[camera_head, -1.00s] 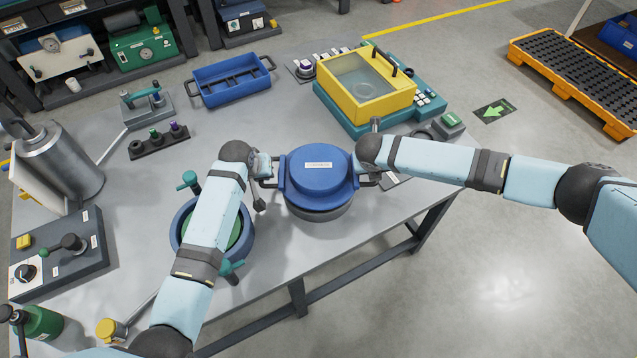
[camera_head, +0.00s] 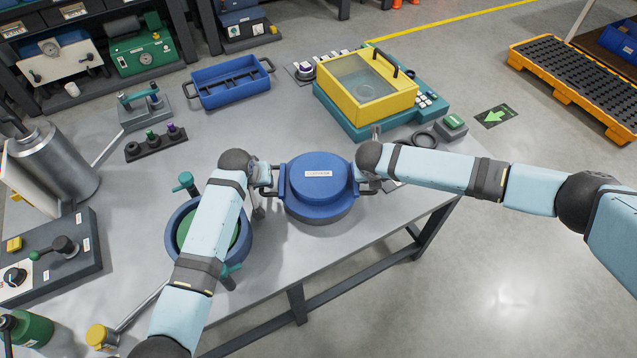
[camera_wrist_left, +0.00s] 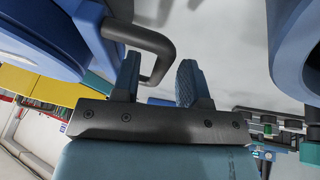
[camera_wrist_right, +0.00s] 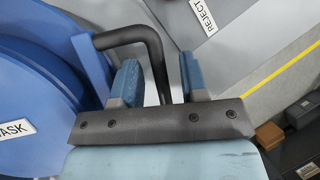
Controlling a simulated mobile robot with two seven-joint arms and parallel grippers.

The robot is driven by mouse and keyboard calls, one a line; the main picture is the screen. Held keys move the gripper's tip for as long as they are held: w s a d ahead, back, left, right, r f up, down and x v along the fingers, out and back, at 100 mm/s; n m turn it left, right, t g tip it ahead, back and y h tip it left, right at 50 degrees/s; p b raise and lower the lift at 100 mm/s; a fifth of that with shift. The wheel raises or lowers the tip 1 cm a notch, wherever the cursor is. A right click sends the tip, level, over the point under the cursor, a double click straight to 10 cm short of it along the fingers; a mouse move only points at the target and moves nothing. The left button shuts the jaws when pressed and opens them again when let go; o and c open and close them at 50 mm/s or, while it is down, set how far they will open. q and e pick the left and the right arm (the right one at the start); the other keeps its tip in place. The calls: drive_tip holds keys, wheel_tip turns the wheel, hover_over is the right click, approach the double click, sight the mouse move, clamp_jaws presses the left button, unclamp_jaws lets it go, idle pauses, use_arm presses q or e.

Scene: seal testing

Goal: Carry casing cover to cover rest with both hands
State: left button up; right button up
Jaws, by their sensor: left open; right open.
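The casing cover (camera_head: 319,188) is a round blue lid with a white label and a dark handle on each side. It sits level at the table's middle. The cover rest under it is hidden in the head view, so I cannot tell how it seats. My left gripper (camera_head: 264,180) is at the left handle. In the left wrist view its open fingers (camera_wrist_left: 158,65) stand either side of the dark handle (camera_wrist_left: 150,42). My right gripper (camera_head: 363,180) is at the right handle. In the right wrist view its open fingers (camera_wrist_right: 158,65) straddle the handle (camera_wrist_right: 153,45).
A blue ring housing with green clamps (camera_head: 186,182) stands close on the left, under my left arm. A blue tray (camera_head: 230,97), a yellow-lidded tank (camera_head: 340,88) and a small dark vial rack (camera_head: 156,146) stand behind. The table front right of the housing is clear.

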drive_tip(key=shift+r, duration=0.15)
use_arm(q)
drive_tip(key=v, duration=1.1)
drive_tip(key=shift+r, duration=0.35)
use_arm(e)
drive_tip(key=v, duration=1.1)
drive_tip(key=shift+s+r, duration=0.3)
use_arm(q)
drive_tip(key=shift+s, duration=0.1)
use_arm(e)
drive_tip(key=shift+a, duration=0.15)
use_arm(q)
drive_tip(key=o, duration=1.1)
